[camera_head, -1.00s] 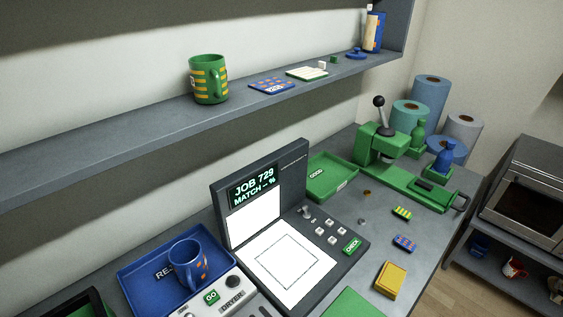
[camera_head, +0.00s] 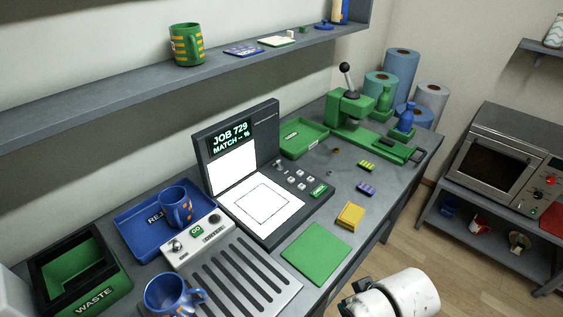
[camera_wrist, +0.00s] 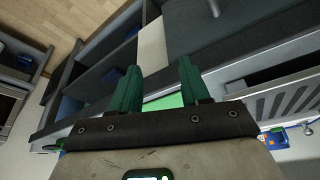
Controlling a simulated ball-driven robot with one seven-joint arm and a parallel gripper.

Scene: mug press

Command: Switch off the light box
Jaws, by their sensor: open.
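The light box (camera_head: 240,205) is a dark hinged unit on the counter in the head view. Its flat panel (camera_head: 262,205) and upright panel glow white, and its screen (camera_head: 231,137) reads "JOB 729 MATCH – %". A small metal toggle (camera_head: 277,163) stands at the back of its control strip, with several pale buttons (camera_head: 292,178) and a green CHECK key (camera_head: 319,191) nearer the front. My gripper (camera_wrist: 158,72) shows in the wrist view with its two green fingers apart and nothing between them. In the head view, only white parts of my arm show at the lower right, away from the light box.
A green mat (camera_head: 316,254) and yellow block (camera_head: 350,215) lie right of the light box. The dryer (camera_head: 232,275), blue mug (camera_head: 168,294) and blue tray (camera_head: 135,222) are on the left. The green press (camera_head: 350,108) stands behind. A shelf (camera_head: 130,97) runs above.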

